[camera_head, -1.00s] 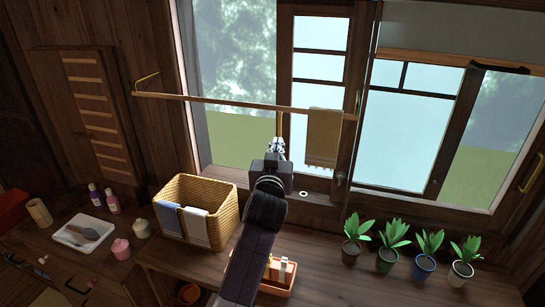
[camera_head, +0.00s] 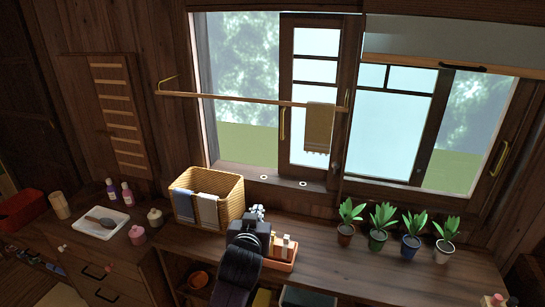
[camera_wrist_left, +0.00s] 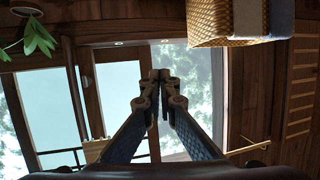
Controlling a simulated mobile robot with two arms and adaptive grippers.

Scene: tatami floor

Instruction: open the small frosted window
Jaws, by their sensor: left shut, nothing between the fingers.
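The small frosted window has a wooden sash with pale panes (camera_head: 315,120), standing at the right side of its frame. A brass handle (camera_head: 282,123) is on its left edge. Left of the sash, the opening shows trees and grass (camera_head: 240,80). My left gripper (camera_head: 258,212) is low over the counter, below the window and apart from the handle. In the left wrist view, upside down, its fingertips (camera_wrist_left: 160,78) are together and empty, with the sash (camera_wrist_left: 118,85) beside them. My right gripper is not in view.
A towel rail (camera_head: 230,98) with a brown towel (camera_head: 319,128) crosses in front of the window. A wicker basket (camera_head: 230,190) and an orange tray (camera_head: 284,262) are close to my gripper. Several potted plants (camera_head: 378,225) stand at right. A larger window (camera_head: 390,130) is at right.

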